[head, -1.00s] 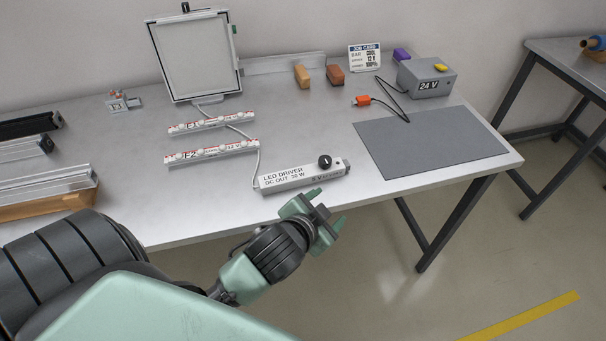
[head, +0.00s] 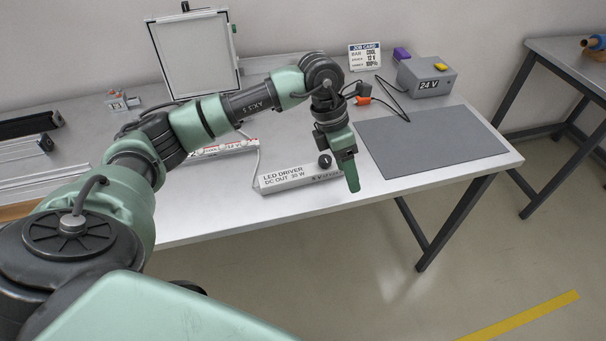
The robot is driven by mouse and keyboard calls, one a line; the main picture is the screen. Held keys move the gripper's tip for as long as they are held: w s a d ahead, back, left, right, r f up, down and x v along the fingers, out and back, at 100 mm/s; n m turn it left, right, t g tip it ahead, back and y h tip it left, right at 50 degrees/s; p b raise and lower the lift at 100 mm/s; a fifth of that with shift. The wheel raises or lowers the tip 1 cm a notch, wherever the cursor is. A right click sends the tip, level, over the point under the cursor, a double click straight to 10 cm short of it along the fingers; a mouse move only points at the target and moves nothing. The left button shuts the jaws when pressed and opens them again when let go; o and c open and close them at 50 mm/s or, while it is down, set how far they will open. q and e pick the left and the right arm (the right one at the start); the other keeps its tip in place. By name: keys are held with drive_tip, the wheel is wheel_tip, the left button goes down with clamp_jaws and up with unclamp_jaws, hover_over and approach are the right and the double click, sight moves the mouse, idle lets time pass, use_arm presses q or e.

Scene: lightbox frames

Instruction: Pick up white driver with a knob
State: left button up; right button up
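The white LED driver (head: 285,180) lies on the bench near its front edge, with printed text on its side. Its black knob (head: 325,160) stands up near its right end. My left gripper (head: 350,181) points down at the driver's right end and covers part of it. The fingers are seen nearly edge-on, so I cannot tell their gap or whether they touch the driver. My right gripper is not in view.
A grey mat (head: 430,142) lies to the right, with a 24 V box (head: 427,78) behind it and an orange connector (head: 362,100) on its cable. A framed panel (head: 194,55) stands at the back. My arm hides much of the bench's left half.

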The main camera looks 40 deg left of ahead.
sight(305, 170)
use_arm(q)
drive_tip(key=a+y, duration=0.1)
drive_tip(key=a, duration=0.2)
drive_tip(key=a+r+y, duration=0.1)
drive_tip(key=a, duration=0.2)
drive_tip(key=a+n+y, duration=0.1)
drive_tip(key=a, duration=0.3)
drive_tip(key=shift+s+r+g+y, duration=0.1)
drive_tip(key=shift+r+g+y, duration=0.2)
drive_tip(key=shift+y, duration=0.1)
drive_tip(key=shift+a+f, duration=0.2)
drive_tip(key=shift+f, duration=0.2)
drive_tip(key=f, duration=0.2)
drive_tip(key=f+p, duration=0.1)
drive_tip(key=f, duration=0.1)
drive_tip(key=f+p, duration=0.1)
drive_tip(key=f, duration=0.1)
drive_tip(key=shift+a+f, duration=0.1)
drive_tip(key=shift+a, duration=0.3)
drive_tip(key=shift+f, duration=0.25)
drive_tip(key=c, duration=1.4)
drive_tip(key=shift+r, duration=0.1)
